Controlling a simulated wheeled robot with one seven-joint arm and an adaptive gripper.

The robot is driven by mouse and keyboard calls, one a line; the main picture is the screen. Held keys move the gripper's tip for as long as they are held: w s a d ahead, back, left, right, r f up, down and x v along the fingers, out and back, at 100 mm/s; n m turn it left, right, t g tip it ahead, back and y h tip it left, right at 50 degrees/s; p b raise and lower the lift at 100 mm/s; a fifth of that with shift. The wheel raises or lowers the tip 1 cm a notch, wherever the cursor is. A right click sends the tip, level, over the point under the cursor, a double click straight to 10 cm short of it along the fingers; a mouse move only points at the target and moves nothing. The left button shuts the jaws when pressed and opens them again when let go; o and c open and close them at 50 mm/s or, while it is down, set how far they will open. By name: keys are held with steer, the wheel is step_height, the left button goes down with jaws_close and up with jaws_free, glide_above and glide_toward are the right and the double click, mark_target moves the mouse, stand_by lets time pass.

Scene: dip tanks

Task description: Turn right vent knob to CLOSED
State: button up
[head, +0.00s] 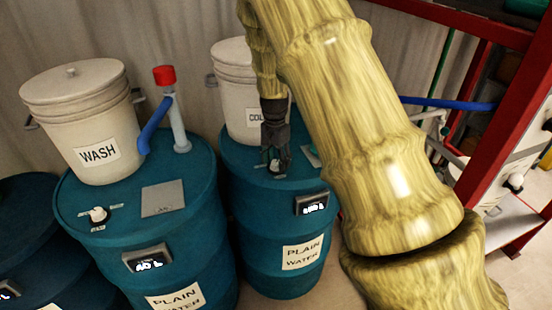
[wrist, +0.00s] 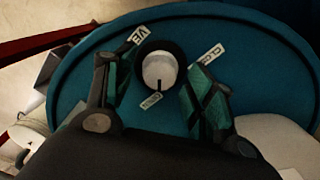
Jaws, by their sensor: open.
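The right vent knob (wrist: 158,72) is a small white round knob in a dark ring on the lid of the right blue drum (head: 268,222). In the wrist view a dark mark on the knob points down towards a small label (wrist: 151,100) whose print is hard to read. A label starting "CL" (wrist: 207,54) lies at its upper right, and one starting "VE" (wrist: 137,36) at its upper left. My gripper (head: 275,155) is over this knob, pointing down. In the wrist view its fingers stand apart on either side of the knob, with no clear contact.
A white bucket (head: 234,59) stands behind my gripper on the same drum. The left drum (head: 205,235) carries the WASH bucket (head: 76,115), a red-capped pipe (head: 178,125) and its own white knob (head: 98,214). A red frame (head: 497,130) stands at the right.

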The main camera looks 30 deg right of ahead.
steer(key=shift+f, duration=0.3)
steer(key=shift+c, duration=0.5)
steer(key=c, duration=0.9)
steer(key=shift+c, duration=0.2)
